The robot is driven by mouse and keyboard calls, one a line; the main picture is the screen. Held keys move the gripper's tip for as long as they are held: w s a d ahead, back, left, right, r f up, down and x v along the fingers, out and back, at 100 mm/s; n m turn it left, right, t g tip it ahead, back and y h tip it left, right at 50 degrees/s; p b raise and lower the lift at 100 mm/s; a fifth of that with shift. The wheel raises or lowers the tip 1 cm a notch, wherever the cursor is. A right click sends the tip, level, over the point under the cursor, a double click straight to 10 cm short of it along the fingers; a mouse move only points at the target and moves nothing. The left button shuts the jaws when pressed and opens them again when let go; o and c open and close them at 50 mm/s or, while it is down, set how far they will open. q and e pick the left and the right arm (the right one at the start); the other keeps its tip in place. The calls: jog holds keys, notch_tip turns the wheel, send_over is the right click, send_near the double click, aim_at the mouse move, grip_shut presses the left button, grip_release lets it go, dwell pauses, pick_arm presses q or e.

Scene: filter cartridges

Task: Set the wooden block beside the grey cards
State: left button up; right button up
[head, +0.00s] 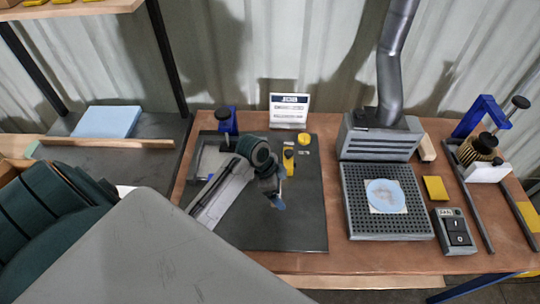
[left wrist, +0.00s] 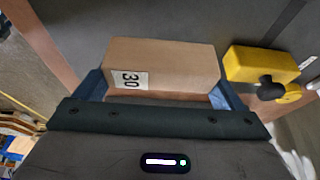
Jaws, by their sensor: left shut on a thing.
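A tan wooden block (left wrist: 165,65) with a white label reading 30 sits between the blue fingers of my left gripper (left wrist: 163,92) in the left wrist view. The gripper is shut on it. In the head view my left gripper (head: 279,203) is over the dark mat, and the block is hidden or too small to make out there. I cannot clearly identify the grey cards in either view. My right gripper is not in view.
A yellow piece with a dark knob (left wrist: 262,64) is close right of the block. The dark mat (head: 300,225) has free room at front. A perforated grey plate (head: 362,228) with a pale blue disc (head: 385,194) and a switch box (head: 455,232) are to the right.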

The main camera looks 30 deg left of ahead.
pick_arm(q)
jog(key=w+a, duration=0.2)
jog(key=w+a+f, duration=0.1)
jog(key=w+a, duration=0.1)
jog(key=w, duration=0.1)
jog(key=shift+w+a+b, duration=0.1)
jog(key=shift+b, duration=0.3)
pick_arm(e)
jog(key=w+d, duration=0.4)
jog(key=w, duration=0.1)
pick_arm(q)
jog(key=w+a+b, duration=0.1)
jog(key=w+a+f+b, duration=0.1)
jog(key=w+a+b, duration=0.1)
jog(key=shift+a, duration=0.15)
jog(key=w+a+b, duration=0.2)
jog(key=a, duration=0.1)
jog(key=shift+w, duration=0.3)
jog(key=shift+w+a, duration=0.1)
jog(key=shift+w, duration=0.05)
jog(key=shift+b, duration=0.4)
notch_tip(320, 180, down, 3)
jog(key=b, duration=0.3)
jog(key=shift+f, duration=0.15)
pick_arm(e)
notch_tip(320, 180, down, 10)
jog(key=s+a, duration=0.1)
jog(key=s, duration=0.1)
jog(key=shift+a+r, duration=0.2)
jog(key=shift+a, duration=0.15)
